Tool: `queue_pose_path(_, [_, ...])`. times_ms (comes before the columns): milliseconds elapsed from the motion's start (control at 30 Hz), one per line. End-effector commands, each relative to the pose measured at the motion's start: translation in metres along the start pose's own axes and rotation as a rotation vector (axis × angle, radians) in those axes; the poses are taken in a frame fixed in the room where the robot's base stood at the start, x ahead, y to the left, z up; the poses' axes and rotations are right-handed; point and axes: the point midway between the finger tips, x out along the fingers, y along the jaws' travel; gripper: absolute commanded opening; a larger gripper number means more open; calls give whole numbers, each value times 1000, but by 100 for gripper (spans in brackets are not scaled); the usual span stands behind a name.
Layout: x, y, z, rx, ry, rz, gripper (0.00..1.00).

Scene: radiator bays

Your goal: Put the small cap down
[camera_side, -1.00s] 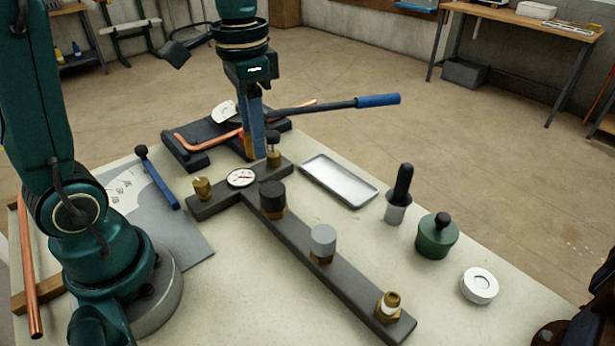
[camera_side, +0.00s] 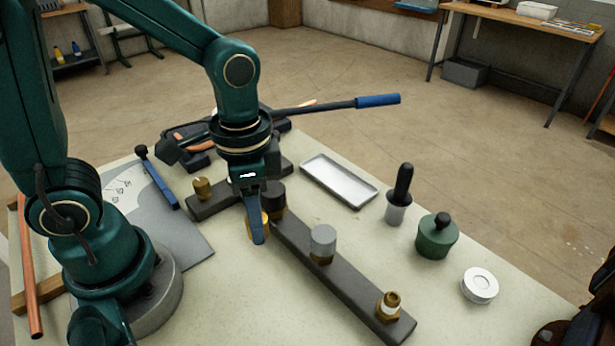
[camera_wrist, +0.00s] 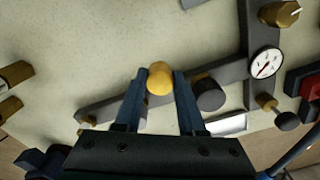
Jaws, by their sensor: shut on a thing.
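My gripper (camera_side: 257,236) is shut on a small rounded, brass-yellow cap; in the side view a finger partly covers this small cap (camera_side: 250,227). In the wrist view the small cap (camera_wrist: 160,80) sits between the two blue fingertips (camera_wrist: 160,72). The gripper points down beside the dark T-shaped bar (camera_side: 352,282), on its left, near the black cap (camera_side: 278,194). Bare pale bench top (camera_side: 225,285) lies below and around. I cannot tell exactly how high the small cap is above the bench.
The bar carries a grey cap (camera_side: 322,238), an open brass fitting (camera_side: 390,302) and, at the back left, a brass fitting (camera_side: 202,188). The gauge (camera_wrist: 266,63) shows in the wrist view. A metal tray (camera_side: 340,178) and a green pot (camera_side: 436,240) stand to the right.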

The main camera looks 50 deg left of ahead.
Motion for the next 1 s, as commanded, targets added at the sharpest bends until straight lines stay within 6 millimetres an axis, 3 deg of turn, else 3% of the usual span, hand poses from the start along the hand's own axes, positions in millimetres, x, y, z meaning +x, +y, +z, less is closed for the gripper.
queue_pose_path(100, [12,19,-9,8,-4,1,0])
queue_pose_path(300, [23,34,-18,1,-1,0,0])
queue_pose_path(700, [63,35,-18,-2,-3,0,0])
queue_pose_path(1000, [64,35,-19,-1,1,0,0])
